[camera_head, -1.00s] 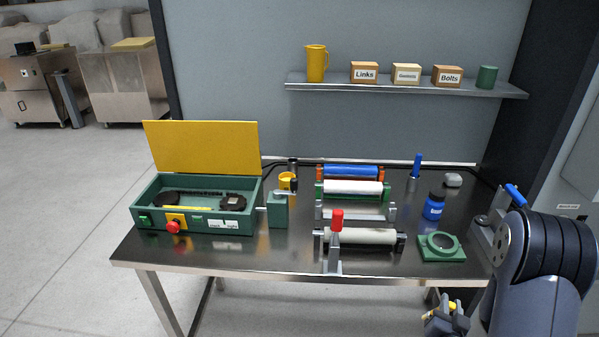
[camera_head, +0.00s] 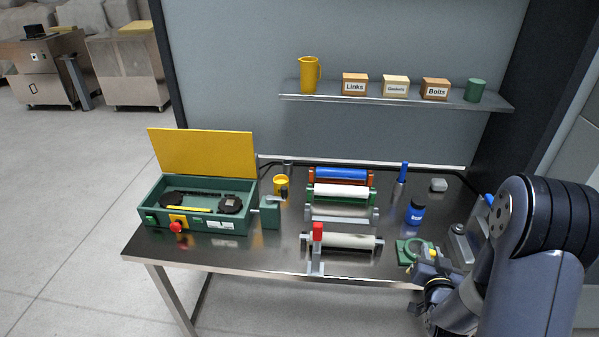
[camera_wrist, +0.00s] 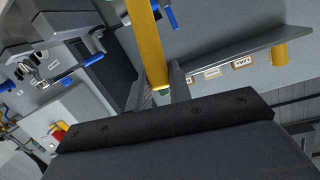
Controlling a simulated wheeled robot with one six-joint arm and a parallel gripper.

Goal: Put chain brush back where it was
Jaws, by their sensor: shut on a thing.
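My gripper (camera_head: 432,268) is low at the right front of the bench, beside the green ring-shaped fixture. In the wrist view my gripper (camera_wrist: 158,88) is shut on a long yellow bar, which looks like the handle of the chain brush (camera_wrist: 146,40). Its far end runs out of the top of the picture, so I see no bristles. In the head view the brush is mostly hidden by my gripper. The open green machine box (camera_head: 150,219) at the left holds a dark chain on two round sprockets, with a yellow strip in front.
Rollers on stands (camera_head: 345,241) fill the bench middle. A red-topped lever (camera_head: 318,234), a blue bottle (camera_head: 416,213) and the green fixture (camera_head: 404,258) stand nearby. A yellow cup (camera_head: 281,184) is behind the green clamp block (camera_head: 270,213). The shelf (camera_head: 390,99) carries a jug and labelled boxes.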

